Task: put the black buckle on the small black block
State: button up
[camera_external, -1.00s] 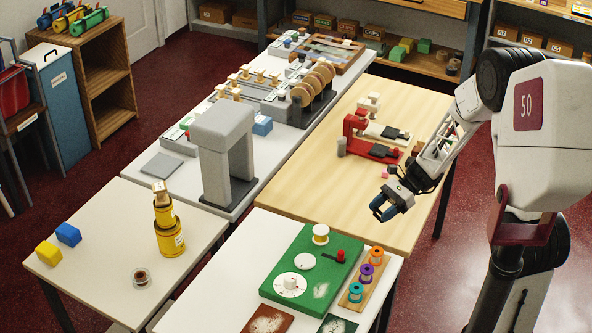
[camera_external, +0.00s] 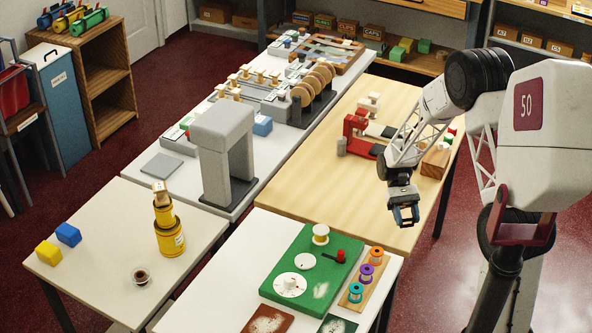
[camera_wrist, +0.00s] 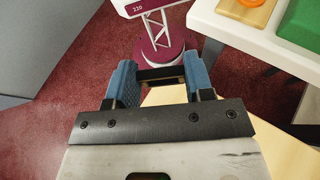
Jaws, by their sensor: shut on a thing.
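My gripper (camera_external: 405,216) hangs over the near right part of the wooden table, fingers pointing down. In the wrist view its two blue fingers (camera_wrist: 160,82) are closed on a thin dark bar-like piece, which I take for the black buckle (camera_wrist: 160,73). It spans the gap between the fingers. In the external view the buckle is too small to make out clearly. I cannot pick out the small black block for sure in either view; my arm covers part of the wooden table.
A red clamp-like device (camera_external: 357,137) stands on the wooden table (camera_external: 300,185), with a wooden block (camera_external: 434,163) to its right. A green board (camera_external: 310,262) and a rack of coloured spools (camera_external: 366,271) lie on the nearer white table. A grey arch (camera_external: 222,150) stands farther left.

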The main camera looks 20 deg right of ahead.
jog(key=w+d+r+n+t+h, duration=0.2)
jog(key=w+d+n+t+h, duration=0.35)
jog(key=d+n+h, duration=0.6)
jog(key=w+d+r+n+t+h, duration=0.2)
jog(key=w+r+n+t, duration=0.15)
jog(key=w, duration=0.25)
jog(key=w+d+r+n+t+h, duration=0.2)
jog(key=w+r+n+t, duration=0.15)
jog(key=w+n, duration=0.2)
notch_tip(320, 180, down, 8)
jog(key=shift+w+r+m+t, duration=0.15)
jog(key=shift+w+m+t, duration=0.1)
jog(key=shift+m+t, duration=0.2)
jog(key=w+d, duration=0.1)
jog(key=w, duration=0.4)
jog(key=w+d+f, duration=0.1)
jog(key=w, duration=0.4)
jog(key=w+d, duration=0.1)
jog(key=w, duration=0.4)
jog(key=shift+w+d+f, duration=0.25)
jog(key=shift+w, duration=0.1)
